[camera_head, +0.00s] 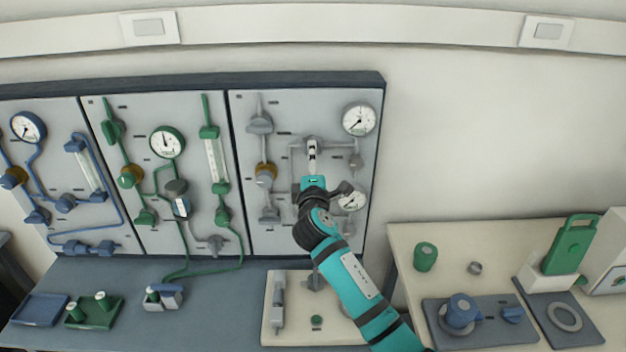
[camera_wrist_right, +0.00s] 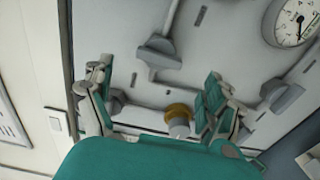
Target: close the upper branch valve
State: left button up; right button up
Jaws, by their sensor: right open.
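My right gripper (camera_head: 312,160) reaches up in front of the grey-piped right panel (camera_head: 335,100). In the right wrist view it is open (camera_wrist_right: 157,82), its two fingers wide apart with nothing between the pads. A grey valve (camera_head: 313,143) on the upper branch pipe shows just behind the fingertips in the head view, partly hidden by them. The wrist view shows a grey valve handle (camera_wrist_right: 155,60) and a brass fitting (camera_wrist_right: 178,115) beyond the fingers, and another grey handle (camera_wrist_right: 282,96) right of the right finger. Contact with any valve cannot be made out. My left gripper is out of view.
Round gauges (camera_head: 359,119) stand at the panel's right side. Grey valves (camera_head: 260,122) line its left pipe. The green-piped panel (camera_head: 150,110) adjoins it. Below are a bench with a pale board (camera_head: 298,325), trays, and a right-hand table (camera_head: 450,240) with equipment.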

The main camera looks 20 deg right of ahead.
jog(key=v, duration=0.7)
